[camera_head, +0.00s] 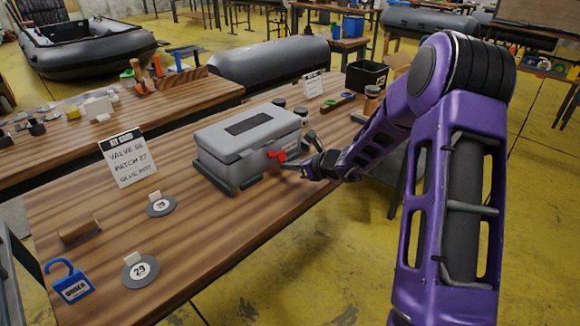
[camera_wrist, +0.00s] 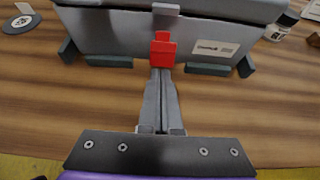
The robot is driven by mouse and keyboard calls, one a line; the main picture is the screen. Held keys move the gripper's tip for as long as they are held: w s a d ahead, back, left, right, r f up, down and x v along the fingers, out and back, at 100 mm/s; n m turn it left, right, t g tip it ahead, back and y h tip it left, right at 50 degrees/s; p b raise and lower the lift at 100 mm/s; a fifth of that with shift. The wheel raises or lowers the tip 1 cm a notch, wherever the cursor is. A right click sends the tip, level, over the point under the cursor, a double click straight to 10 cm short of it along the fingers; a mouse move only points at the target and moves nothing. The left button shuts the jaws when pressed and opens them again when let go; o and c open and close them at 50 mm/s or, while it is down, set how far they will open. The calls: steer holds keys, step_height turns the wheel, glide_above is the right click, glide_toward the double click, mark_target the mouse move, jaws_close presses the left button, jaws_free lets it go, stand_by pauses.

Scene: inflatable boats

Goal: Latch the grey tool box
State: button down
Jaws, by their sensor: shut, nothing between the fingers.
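The grey tool box (camera_head: 247,147) stands on the wooden workbench with its lid down. Its front side also shows in the wrist view (camera_wrist: 110,35). A red latch (camera_head: 277,155) sits at the middle of the front face, and in the wrist view the red latch (camera_wrist: 162,50) is just below a grey catch on the lid (camera_wrist: 166,9). My gripper (camera_head: 290,163) is shut and empty in front of the box. In the wrist view its fingertips (camera_wrist: 161,72) are at the lower edge of the latch; I cannot tell whether they touch it.
Dark green corner blocks (camera_wrist: 108,60) surround the box's base. Jars and a black bin (camera_head: 366,76) stand behind. The bench front is clear.

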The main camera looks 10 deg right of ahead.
mark_target(282, 154)
steer(key=shift+r, duration=0.15)
steer(key=shift+w+r+p, duration=0.1)
steer(key=shift+r+p, duration=0.65)
steer(key=shift+r, duration=0.25)
steer(key=shift+a+r, duration=0.1)
steer(key=shift+r, duration=0.05)
steer(key=shift+w+r+p, duration=0.1)
steer(key=shift+r+p, duration=0.2)
steer(key=shift+w+a+r, duration=0.1)
steer(key=shift+r, duration=0.25)
steer(key=shift+w+a+r+p, duration=0.3)
steer(key=shift+r+p, duration=0.25)
steer(key=shift+d, duration=0.1)
